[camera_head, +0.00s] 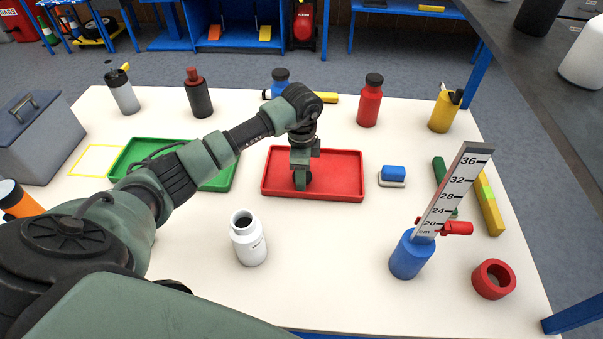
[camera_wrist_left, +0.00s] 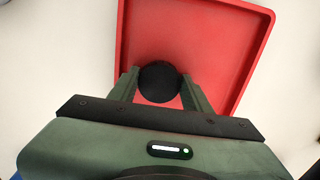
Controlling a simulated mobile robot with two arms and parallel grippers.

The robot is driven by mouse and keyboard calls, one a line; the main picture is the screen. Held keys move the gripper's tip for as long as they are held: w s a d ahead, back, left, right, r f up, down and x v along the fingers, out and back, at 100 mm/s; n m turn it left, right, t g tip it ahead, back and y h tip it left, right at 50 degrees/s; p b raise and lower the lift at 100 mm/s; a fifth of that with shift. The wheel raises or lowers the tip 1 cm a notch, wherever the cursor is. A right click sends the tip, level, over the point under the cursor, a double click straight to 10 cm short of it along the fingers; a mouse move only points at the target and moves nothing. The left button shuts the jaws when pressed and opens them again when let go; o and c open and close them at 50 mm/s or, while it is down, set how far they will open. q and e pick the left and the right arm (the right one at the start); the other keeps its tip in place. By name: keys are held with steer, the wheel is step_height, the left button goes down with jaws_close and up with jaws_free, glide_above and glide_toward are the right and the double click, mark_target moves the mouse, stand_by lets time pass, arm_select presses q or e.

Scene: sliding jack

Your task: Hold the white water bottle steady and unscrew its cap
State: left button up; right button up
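The white water bottle (camera_head: 250,246) stands upright on the table in front of the red tray, with its mouth open and no cap on it. My left gripper (camera_head: 303,182) points down over the red tray (camera_head: 340,190), low near its floor. In the left wrist view, a round black cap (camera_wrist_left: 158,82) sits between the two fingers, which touch it on both sides. I cannot tell whether the cap rests on the tray. My right gripper is not in view, and nothing holds the bottle.
A green tray (camera_head: 222,180) lies behind my left arm. Several other bottles line the back. The table's front middle is clear around the white bottle.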

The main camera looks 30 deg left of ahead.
arm_select(q)
steer(key=shift+s+d+f, duration=0.15)
steer(key=shift+s+f, duration=0.25)
steer(key=shift+f, duration=0.2)
steer(key=shift+r, duration=0.3)
step_height(320, 180, up, 13)
steer(key=b, duration=0.1)
steer(key=shift+w, duration=0.3)
